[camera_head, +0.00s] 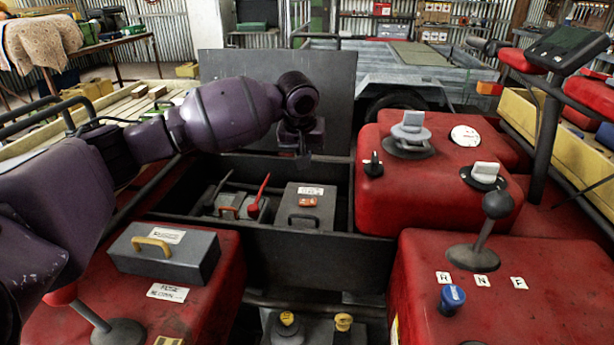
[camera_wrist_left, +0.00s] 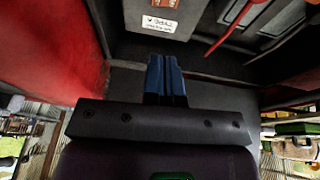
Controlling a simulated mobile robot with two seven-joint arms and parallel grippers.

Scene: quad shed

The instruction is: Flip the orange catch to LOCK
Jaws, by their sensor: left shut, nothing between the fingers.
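A small orange catch (camera_head: 308,202) sits on top of a dark grey box (camera_head: 312,218) inside the open black bin, just below a white label (camera_head: 311,190). I cannot read which position it is in. In the left wrist view the box's label (camera_wrist_left: 159,25) shows near the top, and only a sliver of orange catch (camera_wrist_left: 152,3) shows at the top edge. My left gripper (camera_head: 303,157) points down above the back of the bin, behind and above the catch. Its blue fingers are together and empty in the left wrist view (camera_wrist_left: 166,75). My right gripper is not in view.
In the bin, a red lever (camera_head: 263,187) and an orange-handled tool (camera_head: 228,211) stand left of the box. A raised dark lid (camera_head: 335,75) stands behind. The bin's front wall (camera_head: 290,245) borders the box. A grey toolbox (camera_head: 165,255) lies front left.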

